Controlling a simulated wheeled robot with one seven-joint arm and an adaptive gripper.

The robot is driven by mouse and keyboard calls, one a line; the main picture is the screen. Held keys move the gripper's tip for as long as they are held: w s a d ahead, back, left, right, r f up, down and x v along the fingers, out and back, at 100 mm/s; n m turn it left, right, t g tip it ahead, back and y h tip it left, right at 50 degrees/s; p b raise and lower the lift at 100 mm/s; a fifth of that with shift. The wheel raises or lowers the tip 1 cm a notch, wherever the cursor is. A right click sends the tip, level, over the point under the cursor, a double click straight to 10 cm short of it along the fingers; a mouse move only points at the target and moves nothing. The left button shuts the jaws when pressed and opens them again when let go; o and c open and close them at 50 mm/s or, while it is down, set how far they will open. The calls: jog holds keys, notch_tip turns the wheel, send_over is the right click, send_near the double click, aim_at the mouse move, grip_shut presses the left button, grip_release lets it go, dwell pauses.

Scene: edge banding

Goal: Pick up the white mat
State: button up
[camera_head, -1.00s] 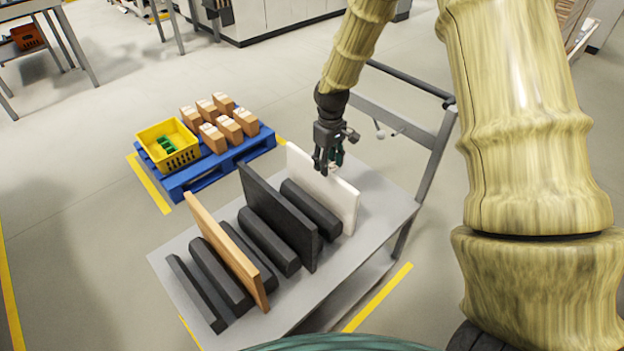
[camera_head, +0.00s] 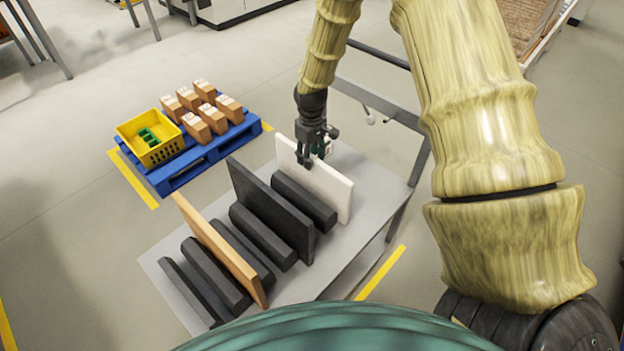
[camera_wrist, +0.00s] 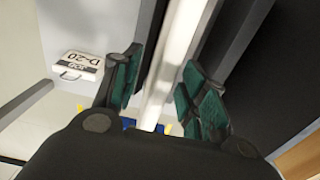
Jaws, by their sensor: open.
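The white mat (camera_head: 328,187) is a thin upright panel standing on edge at the far right end of the row on the grey cart. My gripper (camera_head: 312,158) is over its top edge. In the wrist view the mat (camera_wrist: 177,60) shows as a pale strip running between the two green-padded fingers of my gripper (camera_wrist: 160,95). The fingers are apart, one on each side of the mat, with a gap visible to each face. I cannot tell how deep they reach.
A dark panel (camera_head: 265,205), a wooden panel (camera_head: 220,245) and several black bars (camera_head: 303,202) share the grey cart (camera_head: 345,243). A blue pallet (camera_head: 205,153) with a yellow crate (camera_head: 152,150) and boxes stands behind left.

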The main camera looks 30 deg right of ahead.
aim_at(312, 180)
jog(key=shift+s+f+p, duration=0.2)
jog(key=shift+f+p, duration=0.1)
jog(key=shift+f, duration=1)
jog(key=shift+s+f+p, duration=0.15)
jog(key=shift+f+p, duration=0.15)
jog(key=shift+f, duration=0.95)
grip_shut()
